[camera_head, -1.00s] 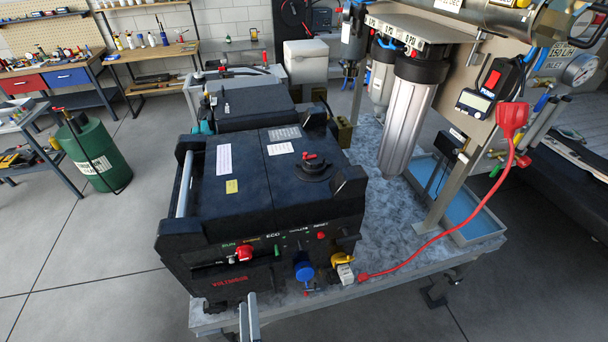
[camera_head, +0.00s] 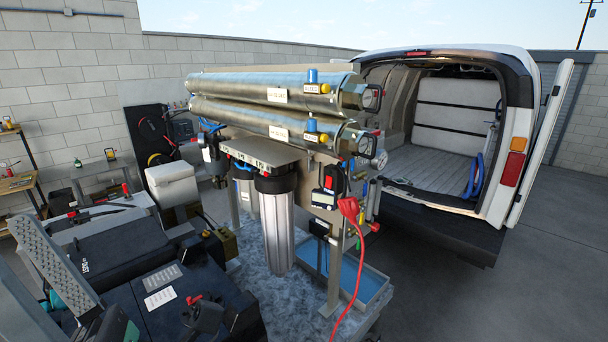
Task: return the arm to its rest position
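Two long silver membrane tubes lie one above the other on the rack, the upper tube (camera_head: 260,88) over the lower tube (camera_head: 235,116). A gripper that I take to be my left (camera_head: 18,246) is large and near the camera at the lower left. My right gripper is not in view.
A clear filter housing (camera_head: 278,225) hangs below the rack beside a blue tray (camera_head: 345,283). A red plug (camera_head: 348,208) trails a red cable downwards. An open white van (camera_head: 495,140) stands behind at the right. The concrete floor at the lower right is clear.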

